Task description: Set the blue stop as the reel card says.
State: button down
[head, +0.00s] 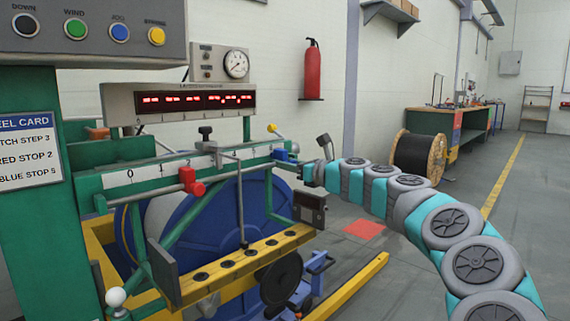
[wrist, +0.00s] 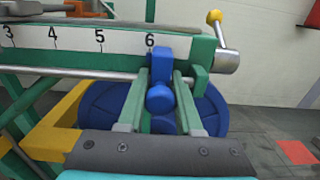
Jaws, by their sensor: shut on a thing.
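The reel card (head: 28,150) on the green post reads red stop 2 and blue stop 5; its left edge is cut off. The blue stop (head: 283,155) sits near the right end of the white numbered scale. In the wrist view the blue stop (wrist: 160,97) is at or just right of the 6, and the 5 lies clear to its left. My gripper (head: 302,168) reaches the stop from the right. In the wrist view the two fingers of my gripper (wrist: 162,88) are shut on the blue stop's knob, one on each side.
The red stop (head: 190,181) is on the same rail, near the 2. A yellow-knobbed lever (wrist: 215,17) stands right of the blue stop. A row of buttons (head: 90,31) is at upper left. A wooden reel (head: 418,156) stands on the floor behind my arm.

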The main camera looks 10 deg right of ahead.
aim_at(259, 164)
jog(key=s+a+p, duration=0.1)
jog(key=a, duration=0.1)
jog(key=s+a+p, duration=0.1)
jog(key=s+a, duration=0.1)
jog(key=shift+r, duration=0.1)
jog(key=shift+s+a, duration=0.25)
jog(key=shift+a, duration=0.15)
jog(key=c, duration=0.6)
grip_release()
jog(key=v, duration=0.7)
jog(key=shift+s+d+p, duration=0.25)
jog(key=shift+s+p, duration=0.05)
jog(key=shift+p, duration=0.05)
